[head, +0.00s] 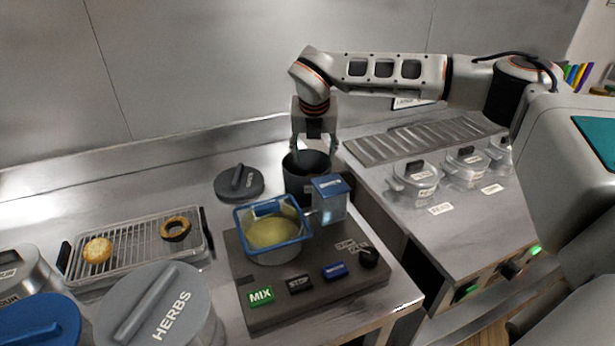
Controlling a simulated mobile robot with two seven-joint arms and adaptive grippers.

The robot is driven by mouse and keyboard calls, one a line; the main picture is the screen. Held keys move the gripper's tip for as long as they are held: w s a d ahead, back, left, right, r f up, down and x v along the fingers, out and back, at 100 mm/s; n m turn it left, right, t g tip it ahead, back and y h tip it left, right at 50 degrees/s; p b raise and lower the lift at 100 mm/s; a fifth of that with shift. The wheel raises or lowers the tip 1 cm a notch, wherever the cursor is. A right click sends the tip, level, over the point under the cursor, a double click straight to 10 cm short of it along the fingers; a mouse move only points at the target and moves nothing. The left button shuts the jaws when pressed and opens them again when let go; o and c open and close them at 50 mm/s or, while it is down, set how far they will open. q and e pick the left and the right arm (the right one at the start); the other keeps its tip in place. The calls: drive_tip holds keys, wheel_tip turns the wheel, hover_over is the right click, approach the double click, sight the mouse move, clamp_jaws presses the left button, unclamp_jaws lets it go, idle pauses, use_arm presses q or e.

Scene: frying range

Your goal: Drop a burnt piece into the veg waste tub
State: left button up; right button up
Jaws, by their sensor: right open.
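My right gripper (315,153) is open, pointing down over the mouth of a dark open tub (297,184). I see nothing between its fingers. The inside of the tub is dark, and its contents cannot be made out. A dark round lid (239,183) with a bar handle lies on the counter to the left of the tub; its label is too small to read. On a wire rack tray (138,253) at the left lie a dark brown ring-shaped piece (164,235) and a golden round piece (97,250). My left gripper is not in view.
A mixer unit (316,297) with a blue-rimmed basin (272,242) and a clear blue-topped container (331,203) stands in front of the tub. A grey HERBS canister (154,310) and a blue lid (40,320) are at front left. Lidded pots (416,180) stand right.

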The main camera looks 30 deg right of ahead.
drive_tip(key=v, duration=1.1)
drive_tip(key=shift+s, duration=0.15)
drive_tip(key=shift+r, duration=0.1)
